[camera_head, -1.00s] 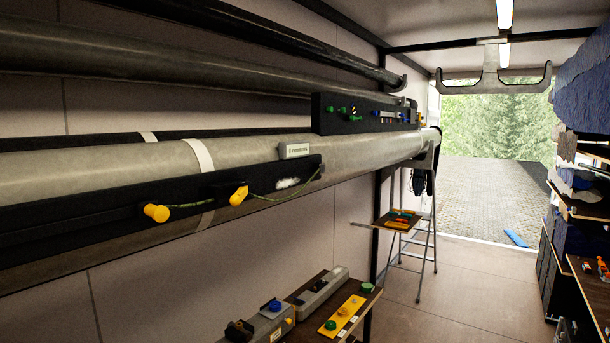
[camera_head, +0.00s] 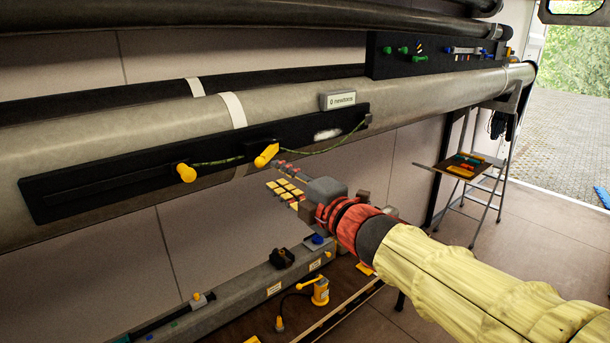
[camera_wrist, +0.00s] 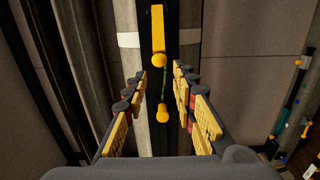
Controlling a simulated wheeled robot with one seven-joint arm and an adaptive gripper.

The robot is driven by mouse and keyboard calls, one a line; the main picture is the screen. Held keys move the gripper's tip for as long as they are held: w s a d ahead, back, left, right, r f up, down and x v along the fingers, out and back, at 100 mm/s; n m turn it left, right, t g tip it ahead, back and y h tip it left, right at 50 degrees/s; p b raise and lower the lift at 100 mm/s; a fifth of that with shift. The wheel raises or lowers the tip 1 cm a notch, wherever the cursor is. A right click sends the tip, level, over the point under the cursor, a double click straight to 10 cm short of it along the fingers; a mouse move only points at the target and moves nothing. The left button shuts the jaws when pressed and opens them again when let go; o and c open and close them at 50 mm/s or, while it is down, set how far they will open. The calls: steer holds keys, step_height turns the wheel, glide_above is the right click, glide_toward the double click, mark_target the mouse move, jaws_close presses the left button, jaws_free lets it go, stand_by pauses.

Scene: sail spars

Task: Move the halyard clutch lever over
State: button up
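A yellow lever (camera_head: 266,155), which looks like the halyard clutch lever, sits on a small black block on the black rail (camera_head: 100,192) along the grey spar. In the wrist view the lever (camera_wrist: 158,28) stands upright in the picture, its round end lowest. A second yellow knob (camera_head: 186,173) is left of it, with a thin green rope between; in the wrist view this knob (camera_wrist: 162,113) is below the lever. My gripper (camera_head: 283,180) is open and empty, below and right of the lever. In the wrist view its fingers (camera_wrist: 159,78) stand either side of the rail line.
A small display (camera_head: 338,100) on the spar reads 0 newtons. A black panel with green knobs (camera_head: 405,50) is at the upper right. Below is a bench with a grey beam (camera_head: 210,313) and a yellow device (camera_head: 320,290). A stepladder (camera_head: 465,190) stands behind right.

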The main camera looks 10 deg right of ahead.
mark_target(264, 164)
steer(key=shift+w+a, duration=0.15)
steer(key=shift+w, duration=0.6)
steer(key=x, duration=0.6)
steer(key=shift+w+a+r, duration=0.1)
steer(key=shift+a, duration=0.05)
steer(key=shift+c, duration=0.2)
steer(key=shift+w+a, duration=0.1)
steer(key=shift+c, duration=0.6)
steer(key=c, duration=0.5)
steer(key=shift+o, duration=0.2)
steer(key=shift+d, duration=0.25)
steer(key=shift+o, duration=0.2)
steer(key=shift+s+d+p, duration=0.2)
steer(key=shift+d+p, duration=0.05)
steer(key=shift+d, duration=0.45)
steer(key=shift+s+d+p, duration=0.2)
steer(key=shift+d, duration=0.5)
steer(key=shift+c, duration=0.2)
steer(key=shift+d, duration=0.1)
